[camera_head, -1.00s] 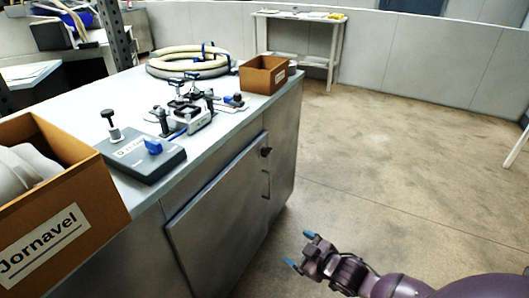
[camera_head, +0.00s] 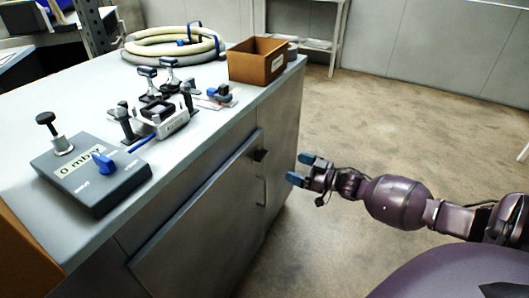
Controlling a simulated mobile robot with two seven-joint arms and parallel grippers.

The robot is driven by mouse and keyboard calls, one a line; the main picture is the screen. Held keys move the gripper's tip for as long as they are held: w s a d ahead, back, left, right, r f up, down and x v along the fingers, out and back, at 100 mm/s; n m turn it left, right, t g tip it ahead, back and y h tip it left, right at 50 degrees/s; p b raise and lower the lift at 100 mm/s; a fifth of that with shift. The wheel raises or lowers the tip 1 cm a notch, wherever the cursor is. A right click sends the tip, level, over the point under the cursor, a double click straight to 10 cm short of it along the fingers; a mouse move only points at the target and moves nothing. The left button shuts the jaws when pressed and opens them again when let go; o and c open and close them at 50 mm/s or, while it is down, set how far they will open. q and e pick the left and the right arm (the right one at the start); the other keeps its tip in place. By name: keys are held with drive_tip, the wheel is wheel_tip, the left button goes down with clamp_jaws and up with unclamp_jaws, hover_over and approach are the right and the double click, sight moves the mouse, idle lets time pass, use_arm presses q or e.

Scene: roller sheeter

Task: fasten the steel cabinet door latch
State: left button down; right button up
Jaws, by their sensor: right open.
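The steel cabinet door (camera_head: 205,222) is on the right-hand face of the grey cabinet under the worktop. It stands slightly out from the cabinet front along its top edge. A small dark latch (camera_head: 260,155) sits near the door's upper far corner, with a pull handle (camera_head: 261,191) below it. My right gripper (camera_head: 301,170) is open and empty, to the right of the latch in the picture and apart from it. Its two blue fingertips point left toward the cabinet. My left gripper is not in view.
On the worktop (camera_head: 85,118) are a grey control box (camera_head: 90,182) with a blue knob, a clamp fixture (camera_head: 160,115), a coiled hose (camera_head: 172,46) and a cardboard box (camera_head: 258,61). A light table (camera_head: 318,44) stands behind. The floor (camera_head: 385,115) to the right is clear.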

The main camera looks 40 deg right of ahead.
sight(265, 156)
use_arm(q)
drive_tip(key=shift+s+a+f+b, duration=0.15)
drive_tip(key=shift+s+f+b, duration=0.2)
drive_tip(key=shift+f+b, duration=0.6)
use_arm(e)
drive_tip(key=shift+m, duration=0.3)
drive_tip(key=shift+a+r+x, duration=0.1)
drive_tip(key=shift+a+x, duration=0.05)
drive_tip(key=shift+x, duration=1.65)
drive_tip(key=shift+a+r+x, duration=0.1)
drive_tip(key=shift+a+x, duration=0.05)
drive_tip(key=shift+x, duration=1.6)
drive_tip(key=shift+a+r+x, duration=0.1)
drive_tip(key=shift+a+x, duration=0.05)
drive_tip(key=shift+x, duration=1.65)
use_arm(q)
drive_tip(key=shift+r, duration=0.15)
use_arm(e)
drive_tip(key=shift+s, duration=0.15)
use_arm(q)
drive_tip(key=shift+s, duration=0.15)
use_arm(e)
drive_tip(key=c, duration=0.9)
